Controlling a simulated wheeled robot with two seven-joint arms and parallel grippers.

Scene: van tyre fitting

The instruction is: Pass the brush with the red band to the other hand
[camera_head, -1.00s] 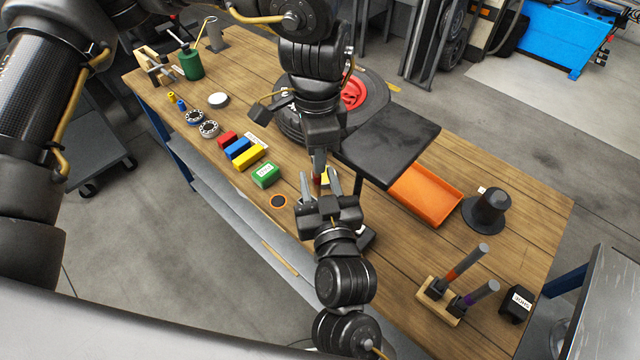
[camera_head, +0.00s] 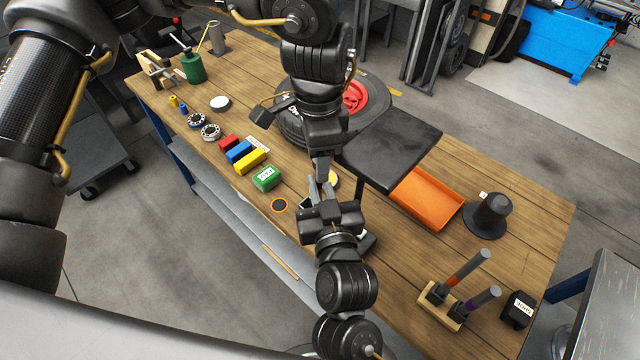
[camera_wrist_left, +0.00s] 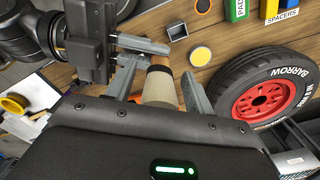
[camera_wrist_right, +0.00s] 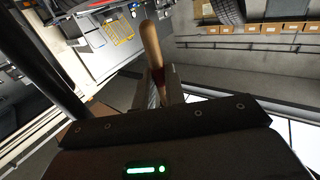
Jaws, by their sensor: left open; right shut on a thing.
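The brush (camera_wrist_right: 151,45) has a wooden handle and a red band (camera_wrist_right: 158,77) in the right wrist view. My right gripper (camera_head: 322,187) reaches from the bottom of the head view and is shut on the brush near the band. The handle sticks out past its fingertips. My left gripper (camera_head: 320,172) comes down from above, close to the right one. In the left wrist view its open fingers (camera_wrist_left: 160,80) stand on both sides of the brush's pale end (camera_wrist_left: 160,88), with gaps visible. The right gripper's fingers lie just beyond. The brush is mostly hidden in the head view.
Below on the wooden bench are a tyre with a red rim (camera_head: 355,97), a dark raised plate (camera_head: 390,145), an orange tray (camera_head: 428,198) and coloured boxes (camera_head: 250,160). A stand with two tools (camera_head: 440,305) is at the right front. The bench's right part has bare wood.

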